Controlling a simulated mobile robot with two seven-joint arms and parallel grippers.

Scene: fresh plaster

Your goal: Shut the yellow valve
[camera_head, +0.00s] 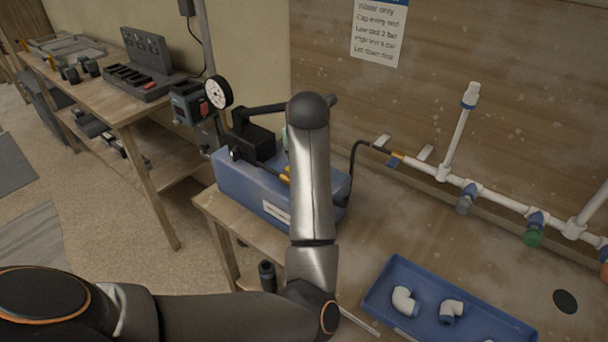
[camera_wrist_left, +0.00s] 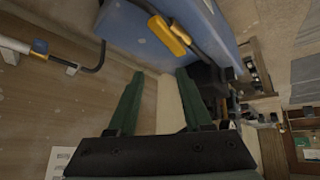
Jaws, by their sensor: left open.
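The yellow valve (camera_wrist_left: 170,35) shows in the left wrist view as a yellow handle on a dark line by the blue tank (camera_wrist_left: 208,22). In the head view only a bit of the yellow valve (camera_head: 286,174) shows at the blue tank (camera_head: 245,186), beside my arm, which hides the rest. My left gripper (camera_wrist_left: 160,73) is open and empty. The valve lies beyond its green fingertips, with a gap in the picture; I cannot tell the true distance. In the head view the left gripper is mostly hidden behind my arm. My right gripper is in neither view.
A black hose (camera_head: 353,165) runs from the tank to white pipework (camera_head: 460,181) along the wooden wall. A pressure gauge (camera_head: 218,92) stands behind the tank. A blue tray (camera_head: 376,296) with white elbow fittings lies at the front right. A black cylinder (camera_head: 267,275) stands near my arm.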

